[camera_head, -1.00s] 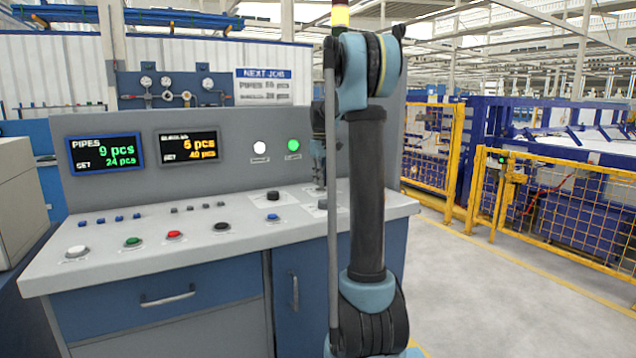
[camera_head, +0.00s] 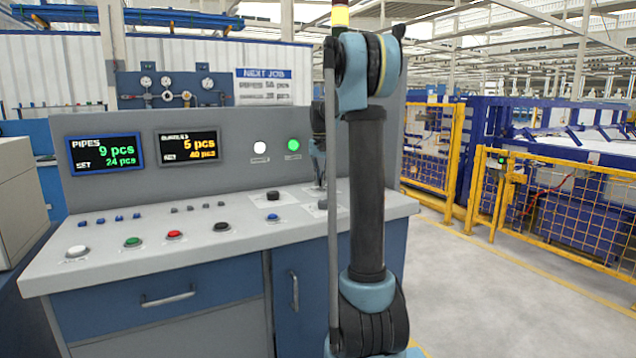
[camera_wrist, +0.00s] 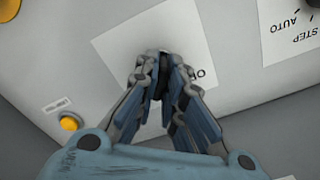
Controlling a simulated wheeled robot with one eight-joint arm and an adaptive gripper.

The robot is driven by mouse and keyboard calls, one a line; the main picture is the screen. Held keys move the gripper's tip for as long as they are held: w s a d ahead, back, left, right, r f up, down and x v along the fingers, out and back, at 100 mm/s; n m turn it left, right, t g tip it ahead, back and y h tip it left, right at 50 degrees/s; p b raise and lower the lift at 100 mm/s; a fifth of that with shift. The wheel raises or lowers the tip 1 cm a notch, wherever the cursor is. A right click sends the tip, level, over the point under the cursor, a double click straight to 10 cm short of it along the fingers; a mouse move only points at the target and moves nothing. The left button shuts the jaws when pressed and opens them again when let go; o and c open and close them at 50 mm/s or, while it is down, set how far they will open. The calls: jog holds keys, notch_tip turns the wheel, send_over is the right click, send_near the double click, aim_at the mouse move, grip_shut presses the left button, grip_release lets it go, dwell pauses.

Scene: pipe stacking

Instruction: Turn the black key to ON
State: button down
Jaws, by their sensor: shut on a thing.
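My gripper (camera_wrist: 162,84) points down at a white label plate (camera_wrist: 125,50) on the console in the wrist view. Its fingers are shut on a small dark thing at the plate's middle, which I take to be the black key (camera_wrist: 160,78). The fingers hide most of the key, so its angle cannot be read. Part of a printed word beginning with "O" shows at the right of the fingertips. In the head view my gripper (camera_head: 319,182) is low over the right part of the console top, partly behind my arm.
A second label (camera_wrist: 295,28) reading "STEP" and "AUTO" lies at upper right in the wrist view. A yellow button (camera_wrist: 70,123) sits at lower left. In the head view a black knob (camera_head: 273,195) stands left of my gripper. A green lamp (camera_head: 293,145) is lit on the panel.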

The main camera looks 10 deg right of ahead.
jog(key=shift+m, duration=0.6)
jog(key=shift+d, duration=0.1)
jog(key=c, duration=1.7)
grip_release()
jog(key=shift+r, duration=0.15)
notch_tip(320, 180, up, 12)
